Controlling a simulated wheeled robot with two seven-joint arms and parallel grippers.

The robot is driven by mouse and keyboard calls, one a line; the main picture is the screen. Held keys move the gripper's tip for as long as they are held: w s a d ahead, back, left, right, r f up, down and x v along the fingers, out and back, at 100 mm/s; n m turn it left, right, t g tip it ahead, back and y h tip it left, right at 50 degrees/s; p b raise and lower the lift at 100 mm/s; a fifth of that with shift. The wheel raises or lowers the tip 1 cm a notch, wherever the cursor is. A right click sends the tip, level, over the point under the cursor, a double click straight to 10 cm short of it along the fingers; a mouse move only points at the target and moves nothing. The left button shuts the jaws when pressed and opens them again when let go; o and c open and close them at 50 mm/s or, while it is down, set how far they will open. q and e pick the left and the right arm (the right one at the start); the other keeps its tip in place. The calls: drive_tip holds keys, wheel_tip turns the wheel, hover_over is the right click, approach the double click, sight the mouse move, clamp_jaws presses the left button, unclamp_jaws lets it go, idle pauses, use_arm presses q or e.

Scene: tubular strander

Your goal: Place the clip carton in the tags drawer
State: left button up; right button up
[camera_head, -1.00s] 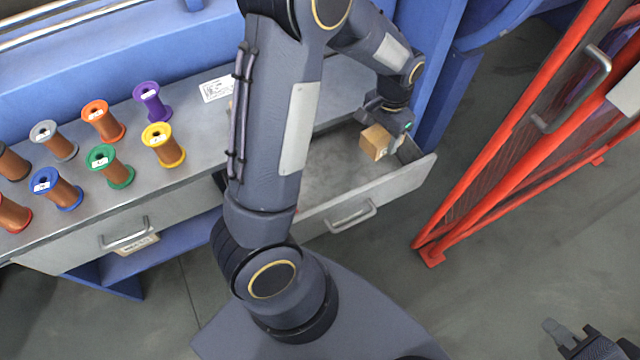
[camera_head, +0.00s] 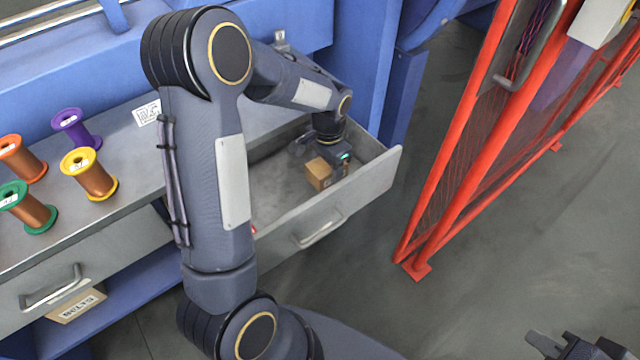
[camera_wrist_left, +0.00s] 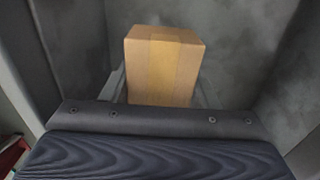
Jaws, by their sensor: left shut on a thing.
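The clip carton (camera_head: 319,173) is a small brown cardboard box with a tape strip. My left gripper (camera_head: 327,170) is shut on it, inside the open grey drawer (camera_head: 372,184) near its right end. In the left wrist view the carton (camera_wrist_left: 162,66) stands upright between the fingers, with grey drawer walls around it. I cannot tell whether its underside touches the drawer floor. The drawer's own label is not visible. My right gripper (camera_head: 567,348) shows at the bottom right corner, far from the drawer, its fingers apart with nothing between them.
Several coloured wire spools (camera_head: 88,174) stand on the grey worktop at left. A closed drawer with a handle (camera_head: 50,288) is below them, with a labelled box (camera_head: 76,305) under it. A red mesh guard (camera_head: 470,150) stands right of the open drawer. Floor between is clear.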

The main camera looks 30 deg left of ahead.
sight(327, 180)
use_arm(q)
drive_tip(key=shift+f+b, duration=0.7)
drive_tip(key=shift+f, duration=1.8)
drive_tip(key=shift+f, duration=0.1)
drive_tip(key=shift+f, duration=0.15)
drive_tip(key=o, duration=1.2)
drive_tip(key=shift+c, duration=0.2)
